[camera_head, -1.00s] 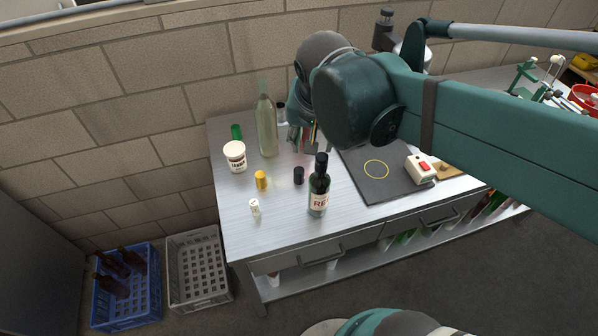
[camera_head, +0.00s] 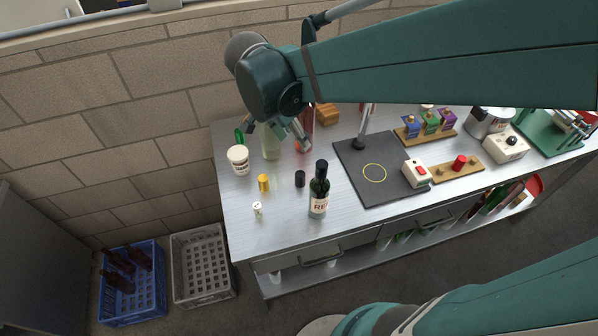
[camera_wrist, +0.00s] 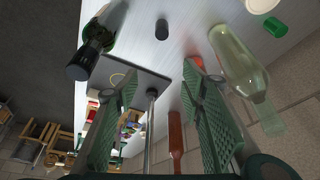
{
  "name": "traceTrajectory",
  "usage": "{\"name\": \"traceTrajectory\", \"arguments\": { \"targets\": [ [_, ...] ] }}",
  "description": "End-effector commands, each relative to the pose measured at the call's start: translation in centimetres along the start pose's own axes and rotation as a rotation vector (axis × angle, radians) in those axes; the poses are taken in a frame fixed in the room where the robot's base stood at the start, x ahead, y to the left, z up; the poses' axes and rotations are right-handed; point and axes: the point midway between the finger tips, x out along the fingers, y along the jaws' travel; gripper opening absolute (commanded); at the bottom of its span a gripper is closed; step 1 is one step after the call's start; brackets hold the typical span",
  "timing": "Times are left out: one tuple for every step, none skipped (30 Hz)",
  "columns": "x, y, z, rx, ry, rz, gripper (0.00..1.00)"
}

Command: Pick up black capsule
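The black capsule (camera_head: 300,178) stands upright on the metal table, between the gold capsule (camera_head: 264,183) and the dark bottle (camera_head: 319,190). In the wrist view the black capsule (camera_wrist: 162,29) is small, at the top middle, beyond my fingertips. My gripper (camera_head: 272,132) hangs over the back left of the table, behind the black capsule and near the clear green bottle (camera_head: 270,146). In the wrist view my gripper's two green fingers (camera_wrist: 163,75) are spread wide, with nothing held between them.
A white tub (camera_head: 238,160), a green capsule (camera_head: 239,135) and a small white cap (camera_head: 257,209) stand at the table's left. A red bottle (camera_head: 305,138) stands behind. A dark mat (camera_head: 395,183) lies right of the dark bottle. Crates (camera_head: 201,268) sit on the floor.

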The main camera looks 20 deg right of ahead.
Motion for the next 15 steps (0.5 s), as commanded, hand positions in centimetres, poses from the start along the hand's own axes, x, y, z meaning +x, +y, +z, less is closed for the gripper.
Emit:
{"name": "traceTrajectory", "arguments": {
  "targets": [
    [-0.1, -0.4, 0.1, 0.020, 0.006, 0.010, 0.40],
    [0.0, -0.5, 0.1, 0.034, 0.010, 0.017, 0.40],
    [0.0, -0.8, 0.2, 0.052, 0.015, 0.024, 0.40],
    [0.0, -1.0, 0.2, 0.066, 0.018, 0.029, 0.40],
    [0.1, -1.1, 0.3, 0.079, 0.022, 0.035, 0.40],
    [0.9, -1.1, 0.6, 0.084, 0.023, 0.037, 0.40],
    [1.5, -1.1, 0.8, 0.083, 0.022, 0.037, 0.40],
    [2.1, -1.0, 1.1, 0.083, 0.022, 0.036, 0.40],
    [2.8, -1.0, 1.3, 0.082, 0.022, 0.036, 0.40],
    [3.5, -1.0, 1.6, 0.082, 0.022, 0.036, 0.40],
    [4.0, -1.0, 1.8, 0.082, 0.022, 0.036, 0.40],
    [4.8, -1.0, 2.1, 0.082, 0.022, 0.036, 0.40],
    [5.4, -1.0, 2.3, 0.081, 0.022, 0.036, 0.40],
    [6.1, -1.0, 2.6, 0.081, 0.022, 0.036, 0.40],
    [7.0, -1.0, 2.9, 0.081, 0.022, 0.035, 0.40]
  ]
}}
